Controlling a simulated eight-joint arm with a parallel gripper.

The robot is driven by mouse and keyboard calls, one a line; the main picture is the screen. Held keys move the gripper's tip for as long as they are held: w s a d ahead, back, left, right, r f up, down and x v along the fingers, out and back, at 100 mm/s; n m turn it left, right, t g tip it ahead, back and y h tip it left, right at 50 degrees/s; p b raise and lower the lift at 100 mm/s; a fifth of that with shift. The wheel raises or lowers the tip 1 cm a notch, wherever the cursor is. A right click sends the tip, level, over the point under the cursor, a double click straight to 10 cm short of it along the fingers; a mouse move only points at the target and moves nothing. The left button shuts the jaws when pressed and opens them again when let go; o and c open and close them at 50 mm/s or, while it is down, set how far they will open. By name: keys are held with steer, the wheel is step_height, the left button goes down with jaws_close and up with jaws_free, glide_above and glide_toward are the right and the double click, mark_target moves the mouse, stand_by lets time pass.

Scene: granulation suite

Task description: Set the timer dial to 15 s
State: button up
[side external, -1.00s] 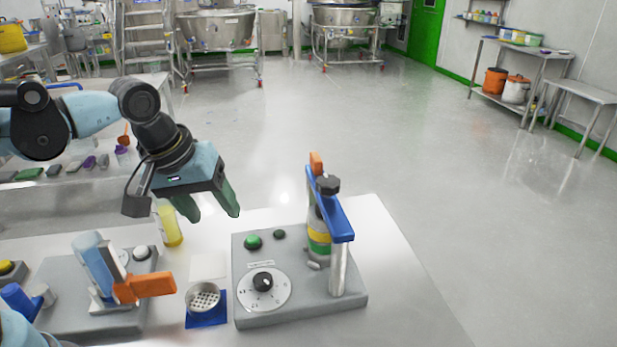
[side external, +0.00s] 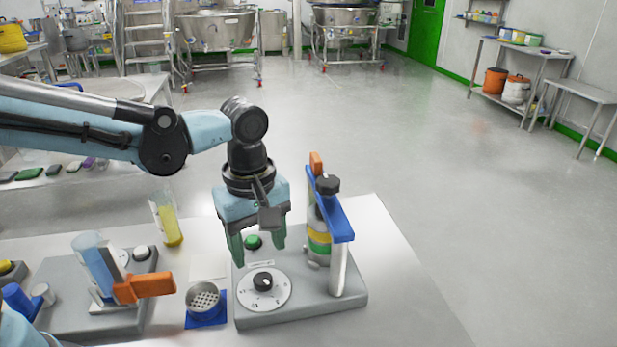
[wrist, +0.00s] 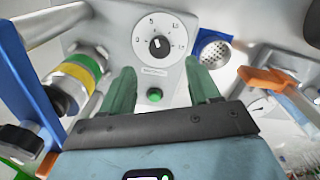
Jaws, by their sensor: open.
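The timer dial (side external: 263,290) is a white round face with numbers and a black knob (side external: 263,281) at its centre, on the grey base of a device (side external: 300,312). It also shows at the top of the wrist view (wrist: 158,45), where the knob's white mark is visible. I cannot read its setting for sure. My gripper (side external: 260,256) points down above the device, behind the dial in the side view. Its green fingers are open and empty, apart from the knob. In the wrist view the fingertips (wrist: 160,78) lie short of the dial, either side of the label and green button (wrist: 154,95).
A blue bar (side external: 330,205) on posts, with a black knob and a yellow-green banded cylinder (side external: 318,240), rises right of my gripper. A perforated metal cup (side external: 203,299) stands left of the dial. A yellow-liquid bottle (side external: 168,225) and a fixture with an orange handle (side external: 145,287) are further left.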

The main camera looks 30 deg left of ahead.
mark_target(262, 278)
steer(key=shift+f, duration=3.45)
steer(key=c, duration=1)
steer(key=shift+c, duration=0.2)
